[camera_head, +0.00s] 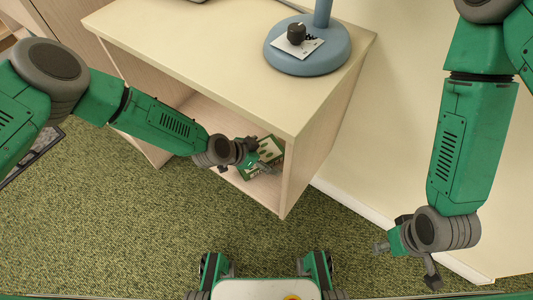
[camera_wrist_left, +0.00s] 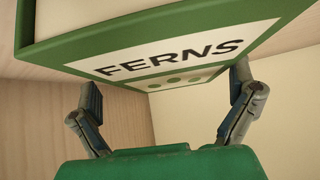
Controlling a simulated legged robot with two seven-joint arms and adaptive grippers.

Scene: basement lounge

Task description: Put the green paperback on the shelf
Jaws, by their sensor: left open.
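The green paperback (camera_head: 271,153) is inside the open compartment of the pale wooden shelf unit (camera_head: 302,160), near its right side wall. In the left wrist view its cover (camera_wrist_left: 180,52) fills the upper part, with a white label reading "FERNS". My left gripper (camera_head: 256,158) reaches into the compartment at the book and hides part of it. In the left wrist view its two fingers (camera_wrist_left: 165,105) are spread apart below the cover. I cannot tell whether they touch the book. My right gripper (camera_head: 406,265) is open and empty, over the floor at the right.
A blue round lamp base (camera_head: 307,50) stands on the unit's top (camera_head: 205,45), with a dark knob (camera_head: 296,33) and a white card (camera_head: 299,47) on it. A wall with a white baseboard (camera_head: 352,208) runs along the right. Green carpet (camera_head: 150,225) in front is clear.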

